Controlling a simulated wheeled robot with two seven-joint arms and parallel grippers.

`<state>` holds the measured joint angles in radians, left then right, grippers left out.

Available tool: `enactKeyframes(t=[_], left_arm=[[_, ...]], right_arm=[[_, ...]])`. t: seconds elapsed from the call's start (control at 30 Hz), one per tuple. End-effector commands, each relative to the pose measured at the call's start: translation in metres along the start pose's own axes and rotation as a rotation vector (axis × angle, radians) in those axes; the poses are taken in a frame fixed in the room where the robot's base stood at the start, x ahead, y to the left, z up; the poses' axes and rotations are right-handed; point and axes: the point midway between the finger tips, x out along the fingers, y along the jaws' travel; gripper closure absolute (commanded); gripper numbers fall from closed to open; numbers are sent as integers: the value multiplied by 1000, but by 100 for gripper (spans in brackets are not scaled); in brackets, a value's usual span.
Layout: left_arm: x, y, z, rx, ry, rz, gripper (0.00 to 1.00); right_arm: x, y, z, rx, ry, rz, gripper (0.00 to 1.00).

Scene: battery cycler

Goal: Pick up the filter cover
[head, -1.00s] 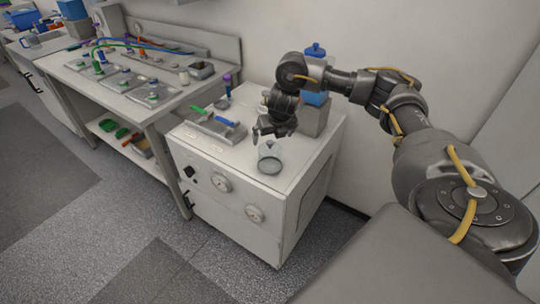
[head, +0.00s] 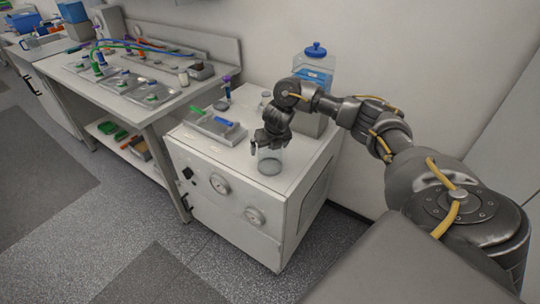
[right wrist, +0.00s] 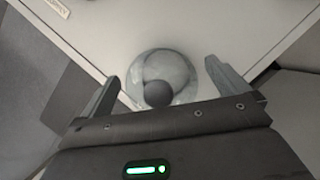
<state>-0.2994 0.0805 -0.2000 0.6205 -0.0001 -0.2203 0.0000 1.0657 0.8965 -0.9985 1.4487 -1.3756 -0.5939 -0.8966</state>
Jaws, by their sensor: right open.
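The filter cover appears to be a clear, round, glass-like dome (head: 270,165) on the white cabinet top, near its front edge. In the right wrist view the clear cover (right wrist: 172,66) lies ahead between the fingers, with a dark round knob (right wrist: 158,94) on it. My right gripper (head: 264,147) is open, pointing down right at the top of the cover, and hides part of it. In the right wrist view the open fingers (right wrist: 163,76) straddle the knob; contact cannot be told. My left gripper is not in view.
The white cabinet (head: 227,169) has gauges on its front. A grey tray (head: 213,128) with green and blue handled tools lies left of the cover. A clear container with a blue lid (head: 315,62) stands behind my right arm. A bench (head: 150,111) with small fixtures is at left.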

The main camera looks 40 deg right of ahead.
Motion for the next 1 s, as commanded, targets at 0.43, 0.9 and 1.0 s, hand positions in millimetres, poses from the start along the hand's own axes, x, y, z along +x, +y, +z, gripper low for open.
enactKeyframes(t=[0.43, 0.9, 1.0], left_arm=[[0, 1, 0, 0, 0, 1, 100], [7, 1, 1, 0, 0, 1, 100], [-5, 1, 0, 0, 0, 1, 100]], right_arm=[[0, 0, 0, 0, 0, 0, 42], [-16, 1, 8, 0, -5, 3, 42], [-43, 1, 15, -4, -8, 1, 42]])
